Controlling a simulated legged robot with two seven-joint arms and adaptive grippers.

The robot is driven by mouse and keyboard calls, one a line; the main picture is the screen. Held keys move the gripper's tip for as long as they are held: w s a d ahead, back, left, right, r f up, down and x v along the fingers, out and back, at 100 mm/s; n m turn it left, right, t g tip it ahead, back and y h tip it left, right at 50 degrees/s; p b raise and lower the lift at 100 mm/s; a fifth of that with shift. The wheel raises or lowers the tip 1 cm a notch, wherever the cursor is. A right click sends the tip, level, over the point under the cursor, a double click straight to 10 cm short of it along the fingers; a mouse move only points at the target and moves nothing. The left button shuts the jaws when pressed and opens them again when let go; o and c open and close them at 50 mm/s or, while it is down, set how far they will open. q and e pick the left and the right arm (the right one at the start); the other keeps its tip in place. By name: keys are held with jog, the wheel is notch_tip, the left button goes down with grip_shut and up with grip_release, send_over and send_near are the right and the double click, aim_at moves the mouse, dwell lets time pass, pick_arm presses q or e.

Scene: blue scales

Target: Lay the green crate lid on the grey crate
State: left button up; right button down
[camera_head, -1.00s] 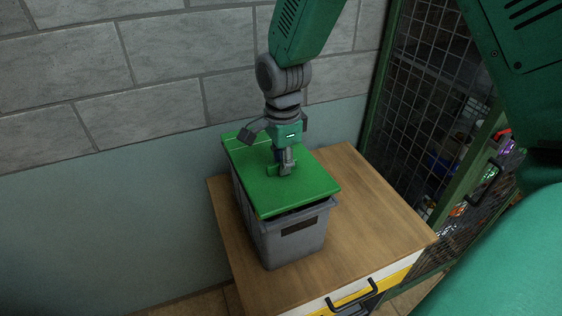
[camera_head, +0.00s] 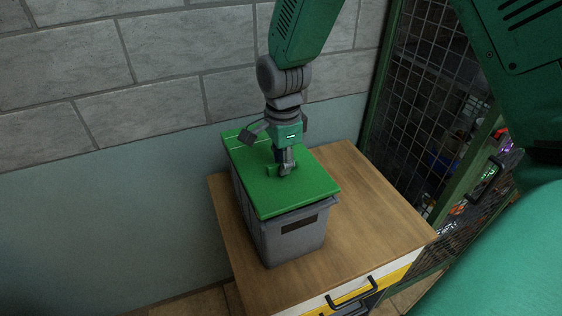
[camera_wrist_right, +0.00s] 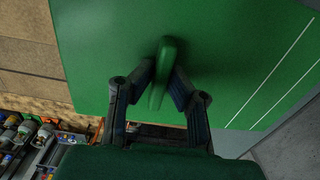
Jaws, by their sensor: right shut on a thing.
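The green crate lid (camera_head: 290,190) lies over the top of the grey crate (camera_head: 296,240), which stands on a wooden-topped cabinet. The lid nearly covers the crate's opening, and the crate's front rim shows just below the lid's near edge. Whether the lid sits fully flush cannot be told. My right gripper (camera_head: 285,168) comes down from above and is shut on the lid's handle. The right wrist view shows its two fingers on either side of the green handle (camera_wrist_right: 163,75) on the lid (camera_wrist_right: 220,50). My left gripper is not in view.
The wooden cabinet top (camera_head: 370,205) has free room to the right of the crate. A grey block wall (camera_head: 160,60) stands behind. A green-framed mesh cage (camera_head: 425,90) with coloured goods is at the right.

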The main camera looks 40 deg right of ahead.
jog(key=c, duration=1.5)
grip_release()
jog(key=shift+r, duration=0.1)
jog(key=shift+r, duration=3.9)
jog(key=shift+s, duration=0.1)
